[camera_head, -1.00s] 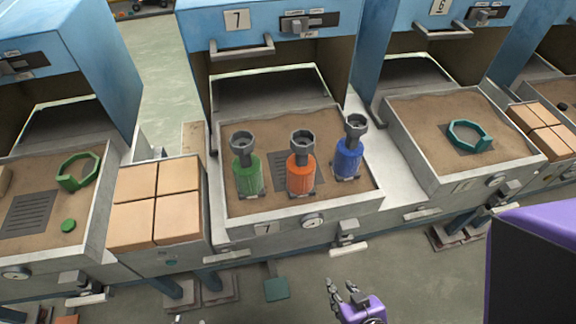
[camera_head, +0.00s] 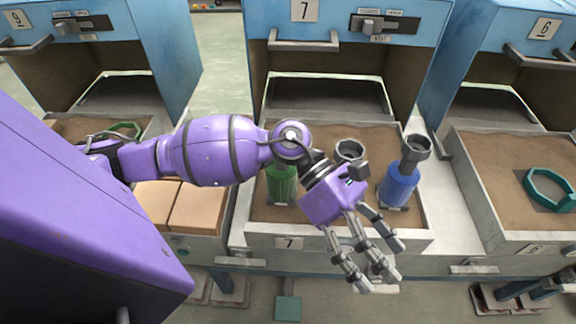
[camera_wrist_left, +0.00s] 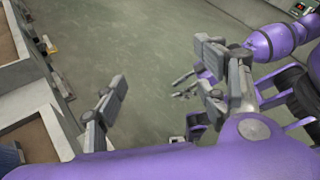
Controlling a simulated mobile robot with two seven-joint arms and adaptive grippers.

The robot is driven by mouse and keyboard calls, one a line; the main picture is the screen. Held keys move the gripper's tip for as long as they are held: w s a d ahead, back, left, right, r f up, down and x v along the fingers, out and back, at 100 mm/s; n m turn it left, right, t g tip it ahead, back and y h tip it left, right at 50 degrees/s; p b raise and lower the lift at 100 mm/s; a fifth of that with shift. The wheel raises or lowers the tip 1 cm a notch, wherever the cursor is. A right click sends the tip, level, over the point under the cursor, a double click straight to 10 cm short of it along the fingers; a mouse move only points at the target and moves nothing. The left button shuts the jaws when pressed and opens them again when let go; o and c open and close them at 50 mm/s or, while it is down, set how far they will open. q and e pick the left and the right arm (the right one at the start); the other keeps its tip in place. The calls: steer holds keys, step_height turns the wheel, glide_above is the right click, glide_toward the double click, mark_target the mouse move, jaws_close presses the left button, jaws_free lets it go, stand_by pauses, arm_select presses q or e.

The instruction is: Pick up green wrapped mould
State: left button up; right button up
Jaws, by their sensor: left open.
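The green wrapped mould (camera_head: 282,186) stands in the sand tray of station 7 in the head view. Its top is hidden by my left arm. My left gripper (camera_head: 372,284) is open and empty, to the right of the green mould and over the tray's front edge, fingers pointing down. It also shows in the left wrist view (camera_wrist_left: 165,92), with grey floor between its fingers. The blue mould (camera_head: 398,188) stands upright at the tray's right. Another mould's grey cup (camera_head: 350,150) shows behind my gripper, its body hidden. Part of my right gripper (camera_wrist_left: 178,88) seems to show beyond, its opening unclear.
The station 7 tray (camera_head: 262,240) has metal walls and an open blue furnace (camera_head: 345,22) behind it. Tan blocks (camera_head: 195,210) lie to its left, under my arm. A green ring (camera_head: 550,188) lies in the right-hand tray.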

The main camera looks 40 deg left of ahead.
arm_select(q)
steer(key=w+a+f+m+y+b, duration=0.1)
steer(key=w+a+f+m+y, duration=0.15)
steer(key=a+y, duration=0.2)
steer(key=w+a+f+m+y+b, duration=0.1)
steer(key=w+a+m+y, duration=0.1)
steer(key=a+m+y, duration=0.3)
steer(key=w+a+r+t+y, duration=0.1)
steer(key=w+a+r+y, duration=0.1)
steer(key=a, duration=0.4)
steer(key=w+a+r+m+t+y, duration=0.1)
steer(key=w+a+r+t+y, duration=0.1)
steer(key=a, duration=0.4)
steer(key=w+a+r+t+y+b, duration=0.1)
steer(key=w+a+r+t+y, duration=0.1)
steer(key=w+a+r, duration=0.2)
steer(key=shift+w+a+r+m, duration=0.1)
steer(key=shift+a+r+m, duration=0.1)
steer(key=shift+a, duration=0.5)
steer(key=shift+a+r+m, duration=0.1)
steer(key=shift+a+m, duration=0.05)
steer(key=shift+a, duration=0.55)
steer(key=shift+w+a+f, duration=0.1)
steer(key=shift+a+f, duration=0.05)
steer(key=shift+a, duration=0.05)
steer(key=x, duration=0.6)
steer(key=shift+f, duration=0.45)
steer(key=c, duration=0.7)
steer(key=shift+w, duration=0.1)
jaws_close()
